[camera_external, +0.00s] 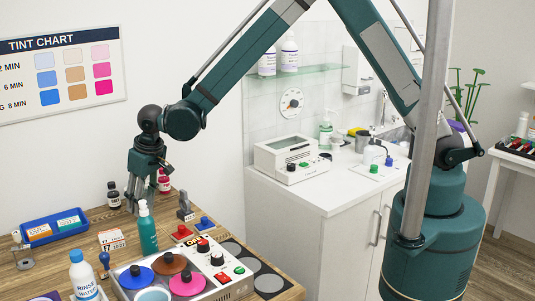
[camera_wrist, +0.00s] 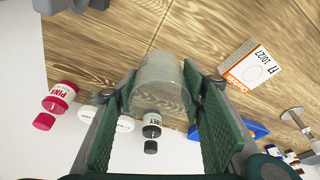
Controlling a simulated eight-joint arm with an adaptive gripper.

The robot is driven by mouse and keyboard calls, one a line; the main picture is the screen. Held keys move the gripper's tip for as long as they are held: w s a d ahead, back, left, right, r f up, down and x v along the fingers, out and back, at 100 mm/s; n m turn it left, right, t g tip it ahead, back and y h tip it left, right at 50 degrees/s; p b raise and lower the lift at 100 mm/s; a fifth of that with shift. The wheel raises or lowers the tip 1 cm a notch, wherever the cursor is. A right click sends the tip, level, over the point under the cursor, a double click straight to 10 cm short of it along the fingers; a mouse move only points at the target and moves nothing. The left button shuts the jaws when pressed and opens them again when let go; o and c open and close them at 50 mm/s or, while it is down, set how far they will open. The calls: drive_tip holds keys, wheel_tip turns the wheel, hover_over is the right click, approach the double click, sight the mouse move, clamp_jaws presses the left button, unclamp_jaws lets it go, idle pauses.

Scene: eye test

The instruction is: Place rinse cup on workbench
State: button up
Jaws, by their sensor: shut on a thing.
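A clear, see-through cup (camera_wrist: 160,82), which looks like the rinse cup, is between the two green ribbed fingers of my gripper (camera_wrist: 158,105) in the wrist view. The fingers press on its sides. In the external view my gripper (camera_external: 136,200) points down over the back of the wooden workbench (camera_external: 187,214), behind the green pump bottle. The cup cannot be made out there. The wood grain (camera_wrist: 120,40) shows around the cup in the wrist view; I cannot tell whether the cup touches it.
A dark bottle (camera_external: 114,195) and a pink bottle (camera_external: 164,182) stand at the back by the wall. The green pump bottle (camera_external: 147,230), a date card (camera_external: 111,241), a blue tray (camera_external: 54,228) and a warmer with coloured lids (camera_external: 172,264) crowd the bench. A white counter (camera_external: 325,190) stands behind.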

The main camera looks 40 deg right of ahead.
sight(150, 202)
drive_tip(key=shift+f, duration=1.25)
drive_tip(key=shift+f, duration=0.2)
drive_tip(key=o, duration=0.8)
drive_tip(key=shift+r, duration=0.25)
drive_tip(key=shift+v, duration=5.95)
